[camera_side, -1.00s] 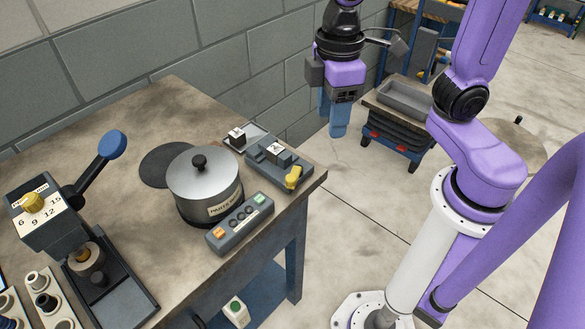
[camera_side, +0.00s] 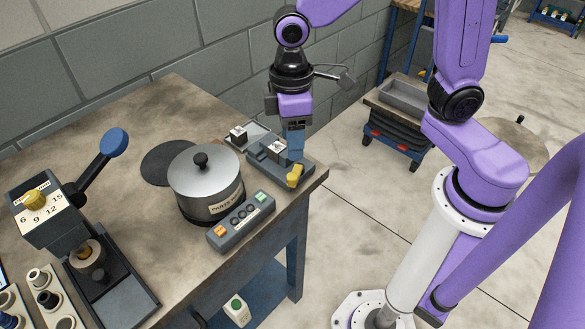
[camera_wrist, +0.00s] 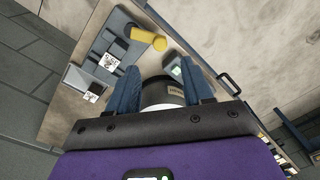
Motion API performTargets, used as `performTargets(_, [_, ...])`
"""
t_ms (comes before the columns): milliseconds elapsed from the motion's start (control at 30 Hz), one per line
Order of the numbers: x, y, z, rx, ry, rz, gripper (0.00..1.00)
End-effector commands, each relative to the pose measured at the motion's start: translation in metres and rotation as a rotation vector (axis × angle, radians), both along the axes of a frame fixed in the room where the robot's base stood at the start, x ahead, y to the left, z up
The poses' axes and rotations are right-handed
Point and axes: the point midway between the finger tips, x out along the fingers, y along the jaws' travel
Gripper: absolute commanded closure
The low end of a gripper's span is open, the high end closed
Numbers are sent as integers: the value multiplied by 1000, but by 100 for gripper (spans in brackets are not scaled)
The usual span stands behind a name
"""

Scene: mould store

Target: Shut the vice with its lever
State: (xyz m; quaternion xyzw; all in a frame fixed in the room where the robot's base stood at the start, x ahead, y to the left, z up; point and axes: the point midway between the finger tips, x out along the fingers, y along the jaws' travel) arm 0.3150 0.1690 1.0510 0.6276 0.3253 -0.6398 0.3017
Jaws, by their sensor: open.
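The vice (camera_side: 262,152) is a small dark grey device at the right corner of the bench, with a block bearing a black-and-white marker (camera_side: 277,149) on it. Its yellow lever (camera_side: 294,176) is at the vice's right end. The vice also shows in the wrist view (camera_wrist: 112,42), with the yellow lever (camera_wrist: 147,39) sticking out to the right. My gripper (camera_side: 295,152) is over the vice, close behind the lever in the side view; I cannot tell whether it touches. In the wrist view its blue fingers (camera_wrist: 160,85) are apart with nothing held between them.
A lidded metal pot (camera_side: 205,182) stands left of the vice, and a button box (camera_side: 241,220) lies in front. A second marked block (camera_side: 238,134) sits on a small tray behind. A press with a blue-knobbed lever (camera_side: 113,142) is at the left. The wall runs behind the bench.

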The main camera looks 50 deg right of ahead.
Motion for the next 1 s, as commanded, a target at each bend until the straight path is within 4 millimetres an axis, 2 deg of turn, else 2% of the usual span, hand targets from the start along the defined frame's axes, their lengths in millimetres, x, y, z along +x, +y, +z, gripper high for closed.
performTargets(100, [-1, -1, -24, -5, 5, -1, 49])
performTargets(300, [-3, 0, -58, -5, 4, 0, 49])
performTargets(500, [-3, 1, -80, -2, 1, 0, 49])
performTargets(700, [-3, 2, -89, 1, -1, 0, 49])
performTargets(967, [-3, 2, -89, 1, -1, 0, 49])
performTargets(1000, [-3, 2, -89, 1, -1, 0, 59])
